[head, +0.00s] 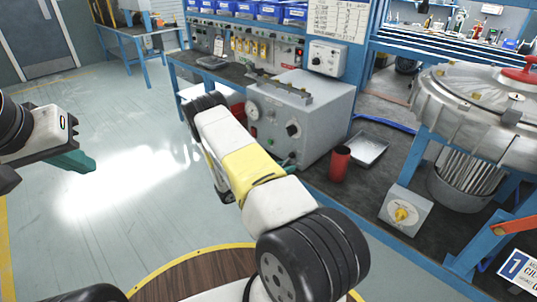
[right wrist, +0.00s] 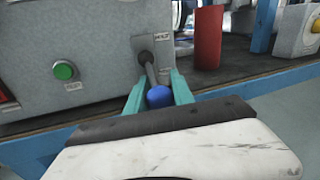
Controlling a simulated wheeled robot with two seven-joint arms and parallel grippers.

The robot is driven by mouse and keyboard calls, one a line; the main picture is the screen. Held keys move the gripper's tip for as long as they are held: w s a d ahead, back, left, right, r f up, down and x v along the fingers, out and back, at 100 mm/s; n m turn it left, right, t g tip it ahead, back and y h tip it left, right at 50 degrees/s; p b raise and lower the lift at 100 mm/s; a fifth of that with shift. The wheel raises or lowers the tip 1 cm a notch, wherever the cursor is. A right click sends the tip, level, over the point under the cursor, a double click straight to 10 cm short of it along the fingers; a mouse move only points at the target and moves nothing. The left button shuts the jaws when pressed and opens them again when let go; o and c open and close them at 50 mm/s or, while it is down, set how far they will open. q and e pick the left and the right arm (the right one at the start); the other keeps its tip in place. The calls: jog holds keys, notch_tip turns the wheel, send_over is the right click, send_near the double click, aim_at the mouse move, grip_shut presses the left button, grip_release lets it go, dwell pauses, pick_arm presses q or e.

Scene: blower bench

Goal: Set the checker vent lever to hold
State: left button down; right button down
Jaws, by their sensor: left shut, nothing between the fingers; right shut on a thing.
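The checker is a grey metal box (head: 318,108) on the dark bench, with a gauge, buttons and a black knob on its front. In the right wrist view its vent lever (right wrist: 150,72) is a thin metal rod with a blue knob, on a small plate. The lever points down from its pivot, tilted slightly right. A HOLD label is above right of the pivot; a lower label is too small to read. My right gripper (right wrist: 157,90) is shut on the lever, teal fingers on both sides of the blue knob. My left gripper (head: 88,164) is shut and empty, far left over the floor.
A red cylinder (head: 340,164) and a metal tray (head: 366,149) stand right of the checker. A box with a yellow knob (head: 401,214) and a large metal vessel (head: 470,105) are further right. A green button (right wrist: 64,71) is left of the lever. Floor at left is clear.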

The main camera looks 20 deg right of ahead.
jog(key=shift+a, duration=0.1)
jog(key=shift+s+a+r+n+g+y, duration=0.1)
jog(key=shift+r+n+g+y, duration=0.2)
jog(key=shift+r+y, duration=0.7)
jog(key=shift+w+a+r+n+g+y, duration=0.1)
jog(key=shift+r+n+g+y, duration=0.2)
jog(key=shift+y, duration=1.45)
jog(key=shift+s+a+r+n+g+y, duration=0.15)
jog(key=shift+r+g+y, duration=0.4)
jog(key=shift+y, duration=0.8)
jog(key=shift+r, duration=0.2)
jog(key=c, duration=1.1)
grip_release()
jog(key=shift+d, duration=0.1)
jog(key=v, duration=0.7)
jog(key=shift+a+r, duration=0.25)
jog(key=shift+r, duration=0.05)
